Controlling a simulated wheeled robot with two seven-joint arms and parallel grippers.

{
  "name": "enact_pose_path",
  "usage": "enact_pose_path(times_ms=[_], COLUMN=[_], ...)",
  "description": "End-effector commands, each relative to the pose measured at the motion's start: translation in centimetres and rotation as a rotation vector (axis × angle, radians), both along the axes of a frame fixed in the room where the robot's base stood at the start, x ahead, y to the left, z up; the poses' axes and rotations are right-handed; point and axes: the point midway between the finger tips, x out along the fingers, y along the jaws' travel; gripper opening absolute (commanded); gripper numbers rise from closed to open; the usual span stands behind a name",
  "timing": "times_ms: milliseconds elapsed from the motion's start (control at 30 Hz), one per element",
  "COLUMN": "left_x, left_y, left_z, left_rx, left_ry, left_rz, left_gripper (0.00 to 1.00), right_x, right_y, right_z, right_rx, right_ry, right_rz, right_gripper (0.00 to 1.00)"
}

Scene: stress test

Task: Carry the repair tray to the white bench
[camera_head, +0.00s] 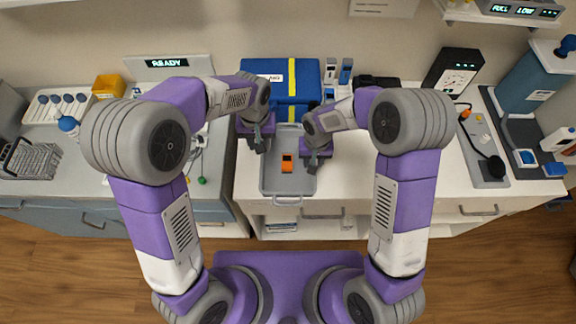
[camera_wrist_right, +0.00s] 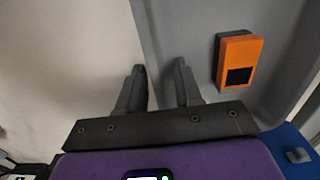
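The grey repair tray (camera_head: 268,182) lies on a white counter in the middle of the head view, with an orange device (camera_head: 287,163) inside it. My left gripper (camera_head: 259,146) is at the tray's left side; whether its fingers touch the rim is too small to tell. My right gripper (camera_head: 313,163) is at the tray's right side. In the right wrist view, the right gripper (camera_wrist_right: 160,88) has its fingers apart, with the tray's edge (camera_wrist_right: 150,40) running between them. The orange device (camera_wrist_right: 238,60) also shows there, inside the tray.
A blue case with a yellow stripe (camera_head: 307,80) stands behind the tray. A counter with a READY display (camera_head: 167,63) is at left. White surface right of the tray is clear.

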Motion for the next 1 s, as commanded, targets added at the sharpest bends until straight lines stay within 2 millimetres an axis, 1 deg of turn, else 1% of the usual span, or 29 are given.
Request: enact_pose_path(times_ms=[33,133,233,367,500,600,700,833,1000], left_x=[0.0,0.0,0.0,0.0,0.0,0.0,0.0,0.0,0.0], left_y=[0.0,0.0,0.0,0.0,0.0,0.0,0.0,0.0,0.0], left_z=[0.4,0.7,0.8,0.7,0.7,0.7,0.7,0.7,0.7], left_rx=[0.0,0.0,0.0,0.0,0.0,0.0,0.0,0.0,0.0], left_ry=[-0.001,0.0,0.0,0.001,0.001,0.001,0.001,0.001,0.001], left_rz=[0.0,0.0,-0.001,-0.001,-0.001,0.0,0.0,0.0,0.0], left_gripper=[0.34,0.34,0.34,0.34,0.34,0.34,0.34,0.34,0.34], right_x=[0.0,0.0,0.1,0.1,0.1,0.1,0.0,0.0,0.0], right_y=[0.0,0.0,0.0,0.1,0.1,0.1,0.0,0.0,0.0], right_z=[0.0,0.4,1.7,4.3,7.4,9.3,10.7,11.7,12.1], right_rx=[0.0,0.001,0.001,0.002,0.003,0.002,0.001,0.001,0.0], right_ry=[0.0,-0.002,-0.004,-0.006,-0.005,-0.005,-0.003,-0.001,0.0], right_rz=[0.0,0.0,-0.001,0.001,-0.001,0.001,0.0,0.0,0.0], right_gripper=[0.34,0.34,0.34,0.34,0.34,0.34,0.34,0.34,0.34])
